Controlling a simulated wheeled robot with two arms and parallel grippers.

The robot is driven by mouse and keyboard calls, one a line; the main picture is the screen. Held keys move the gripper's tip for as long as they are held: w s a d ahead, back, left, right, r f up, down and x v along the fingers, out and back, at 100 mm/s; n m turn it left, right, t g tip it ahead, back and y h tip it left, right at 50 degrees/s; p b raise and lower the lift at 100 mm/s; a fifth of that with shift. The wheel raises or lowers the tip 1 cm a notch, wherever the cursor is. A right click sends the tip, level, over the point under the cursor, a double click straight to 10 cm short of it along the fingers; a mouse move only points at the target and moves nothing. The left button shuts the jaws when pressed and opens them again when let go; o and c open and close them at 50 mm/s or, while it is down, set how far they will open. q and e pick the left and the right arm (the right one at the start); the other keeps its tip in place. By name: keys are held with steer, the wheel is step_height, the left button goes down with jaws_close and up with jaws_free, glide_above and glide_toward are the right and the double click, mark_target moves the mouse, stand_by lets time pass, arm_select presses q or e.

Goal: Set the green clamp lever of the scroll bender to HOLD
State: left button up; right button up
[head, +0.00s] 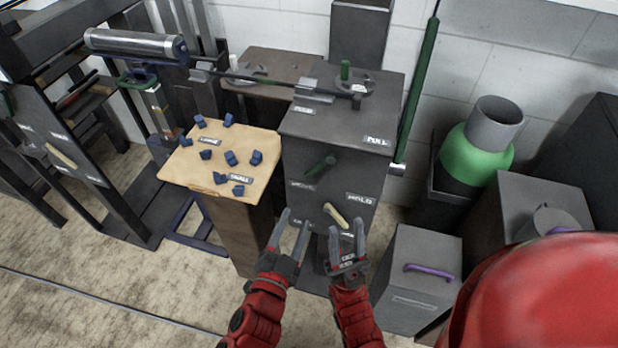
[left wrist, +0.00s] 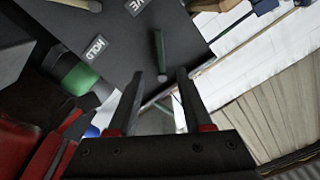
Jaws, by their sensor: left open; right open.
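The scroll bender is a dark grey box (head: 295,130) in the middle of the head view. Its green clamp lever (head: 320,166) is on the front face, slanting from lower left to upper right. A HOLD label (head: 360,198) sits to its lower right, and another label (head: 302,185), unreadable, to its lower left. The lever also shows in the left wrist view (left wrist: 159,52), ahead of the fingers, with the HOLD label (left wrist: 96,48) to its left. My left gripper (head: 294,222) is open and empty, below the lever and apart from it. My right gripper (head: 347,236) is open and empty.
A cream lever (head: 336,216) sits low on the same face, near my right gripper. A wooden-topped stand (head: 180,172) with several blue pieces is to the left. A grey box with a purple handle (head: 425,262) and a green cylinder (head: 476,158) are to the right.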

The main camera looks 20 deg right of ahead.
mark_target(314, 172)
arm_select(q)
steer(key=x, duration=1.4)
jaws_close()
steer(key=shift+s, duration=0.1)
stand_by(0.9)
